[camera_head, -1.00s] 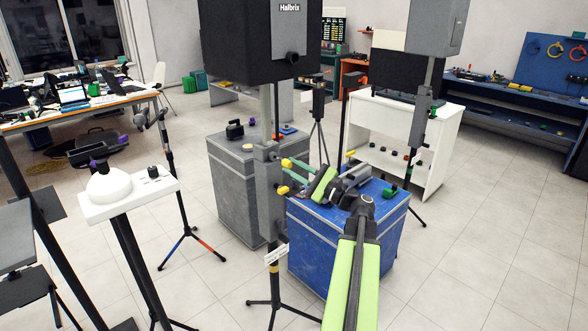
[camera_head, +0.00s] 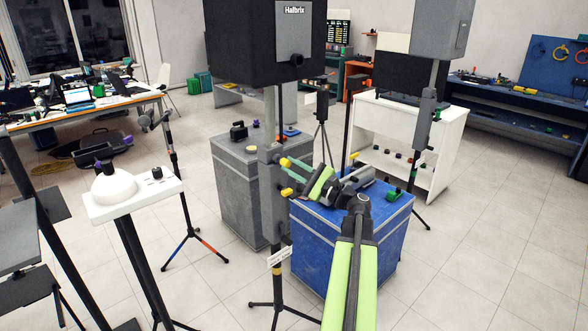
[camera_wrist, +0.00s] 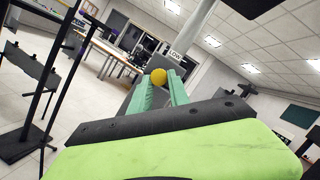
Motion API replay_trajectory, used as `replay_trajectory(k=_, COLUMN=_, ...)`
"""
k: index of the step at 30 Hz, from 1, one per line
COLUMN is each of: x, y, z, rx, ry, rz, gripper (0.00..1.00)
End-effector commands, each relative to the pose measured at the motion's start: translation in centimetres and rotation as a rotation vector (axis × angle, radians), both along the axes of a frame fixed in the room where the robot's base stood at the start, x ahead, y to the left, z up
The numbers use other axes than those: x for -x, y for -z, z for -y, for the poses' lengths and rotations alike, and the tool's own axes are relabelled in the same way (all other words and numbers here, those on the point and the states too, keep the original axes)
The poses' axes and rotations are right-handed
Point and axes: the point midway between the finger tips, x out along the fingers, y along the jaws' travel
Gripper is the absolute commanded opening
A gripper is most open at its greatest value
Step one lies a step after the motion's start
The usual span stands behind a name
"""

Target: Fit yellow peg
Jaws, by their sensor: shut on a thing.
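The yellow peg (camera_wrist: 158,76) shows as a round yellow end between the two green fingers of my gripper (camera_wrist: 162,84) in the wrist view. My gripper is shut on it, and the fingers hide the rest of the peg. In the head view my gripper's fingers reach left to the grey upright post (camera_head: 270,205), above the blue case. A yellow spot (camera_head: 287,192) shows beside the post there; I cannot tell whether it is the peg. I cannot tell whether the peg touches the post, and no hole for it is clearly visible.
The post carries a large black box (camera_head: 255,40) above and a white label (camera_head: 279,256) below. The blue case (camera_head: 340,240) stands under my arm, with a grey case (camera_head: 235,185) behind it. A white stand (camera_head: 130,197) is at left. Open floor lies at right.

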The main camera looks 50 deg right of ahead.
Motion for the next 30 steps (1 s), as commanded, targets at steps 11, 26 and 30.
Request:
replay_trajectory(k=11, x=-1.2, y=0.0, z=0.1, rx=0.0, ry=-0.001, rz=0.001, gripper=0.0)
replay_trajectory(k=26, x=-2.1, y=0.0, z=0.1, rx=0.0, ry=0.0, rz=0.0, gripper=0.0)
replay_trajectory(k=30, x=-2.1, y=0.0, z=0.1, rx=0.0, ry=0.0, rz=0.0, gripper=0.24)
